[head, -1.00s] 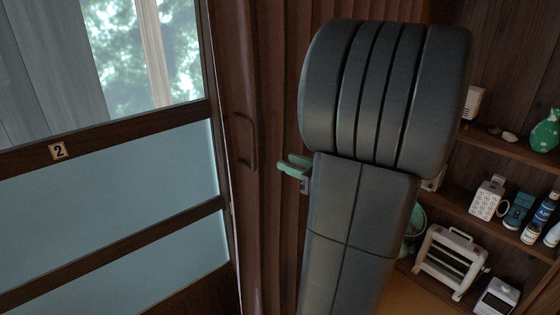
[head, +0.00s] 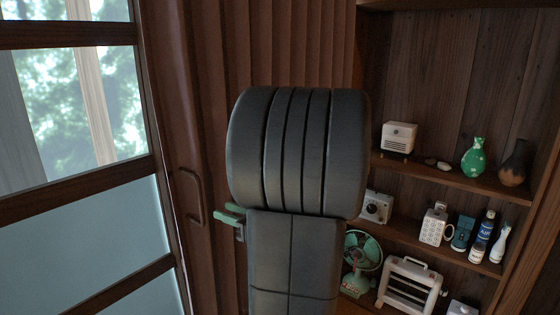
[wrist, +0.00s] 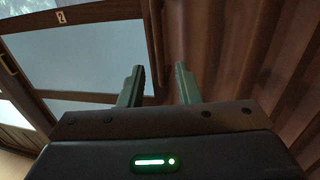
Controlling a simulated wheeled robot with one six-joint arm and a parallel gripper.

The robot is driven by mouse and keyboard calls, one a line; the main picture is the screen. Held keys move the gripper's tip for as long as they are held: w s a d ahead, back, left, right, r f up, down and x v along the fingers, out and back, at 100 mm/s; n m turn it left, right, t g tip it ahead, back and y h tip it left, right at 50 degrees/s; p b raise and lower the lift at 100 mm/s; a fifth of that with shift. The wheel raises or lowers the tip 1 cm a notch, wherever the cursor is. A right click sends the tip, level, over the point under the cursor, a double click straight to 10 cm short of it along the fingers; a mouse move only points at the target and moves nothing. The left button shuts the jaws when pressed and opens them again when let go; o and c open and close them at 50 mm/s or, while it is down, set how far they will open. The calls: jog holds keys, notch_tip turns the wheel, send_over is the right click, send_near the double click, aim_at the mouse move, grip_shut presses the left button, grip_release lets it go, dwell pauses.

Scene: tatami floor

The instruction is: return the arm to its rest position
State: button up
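My gripper (wrist: 160,86) shows in the wrist view with its two green fingers apart and nothing between them. It faces the corner between the sliding door and the brown pleated partition. In the head view my dark grey arm fills the middle, and only a green fingertip part of my gripper (head: 230,214) shows at its left side. The rest of the gripper is hidden behind the arm.
A glazed sliding door (head: 75,105) stands at the left, beside a brown pleated partition (head: 290,45) with a handle. At the right, wooden shelves (head: 450,176) hold a green vase (head: 474,158), a brown vase (head: 514,165), a green fan (head: 362,255), a white heater (head: 408,285) and bottles.

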jog(key=p+x, duration=0.1)
jog(key=x, duration=0.8)
jog(key=shift+a, duration=0.15)
